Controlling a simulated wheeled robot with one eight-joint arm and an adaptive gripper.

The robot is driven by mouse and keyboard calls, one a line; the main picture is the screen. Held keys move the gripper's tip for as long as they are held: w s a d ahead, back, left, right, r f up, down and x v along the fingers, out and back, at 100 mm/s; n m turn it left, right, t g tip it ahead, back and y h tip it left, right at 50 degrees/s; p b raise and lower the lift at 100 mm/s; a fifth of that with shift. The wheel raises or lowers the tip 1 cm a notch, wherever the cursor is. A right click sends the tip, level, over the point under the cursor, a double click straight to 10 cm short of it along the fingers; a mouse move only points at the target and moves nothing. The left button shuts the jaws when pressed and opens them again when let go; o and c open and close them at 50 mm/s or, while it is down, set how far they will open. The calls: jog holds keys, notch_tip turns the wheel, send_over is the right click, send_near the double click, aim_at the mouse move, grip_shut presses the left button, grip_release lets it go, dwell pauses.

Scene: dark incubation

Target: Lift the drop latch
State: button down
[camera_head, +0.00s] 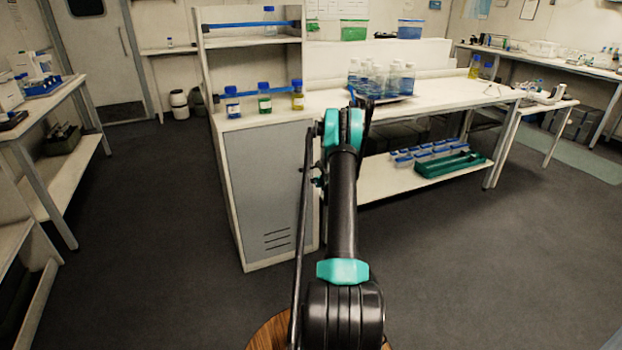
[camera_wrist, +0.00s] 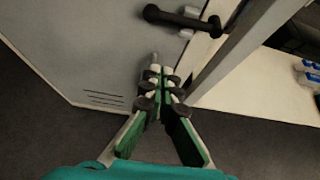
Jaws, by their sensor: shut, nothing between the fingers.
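The latch is most likely the dark bar with rounded ends (camera_wrist: 182,18) in the wrist view. It lies across the right edge of the grey cabinet door (camera_wrist: 75,45), with a pale bracket (camera_wrist: 188,33) beside it. My gripper (camera_wrist: 160,72) points at the door edge below the bar, its fingers together and empty. A gap shows between the fingertips and the bar. A small grey peg (camera_wrist: 154,58) shows just beyond the tips; I cannot tell whether they touch it. In the head view my arm hides the gripper and most of the latch area; the cabinet door (camera_head: 268,190) shows left of it.
A bench (camera_head: 440,103) with a bottle tray joins the cabinet at right. Its lower shelf holds a green rack (camera_head: 450,164) and blue-lidded boxes. Bottles (camera_head: 264,100) stand on the cabinet top. Open dark floor (camera_head: 150,220) lies left of the cabinet.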

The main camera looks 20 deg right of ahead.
aim_at(309, 167)
jog(key=shift+w+a+f, duration=0.1)
jog(key=shift+w+f, duration=0.1)
jog(key=shift+w, duration=2)
jog(key=shift+w+a+f, duration=0.1)
jog(key=shift+w+f, duration=0.05)
jog(key=shift+w, duration=2)
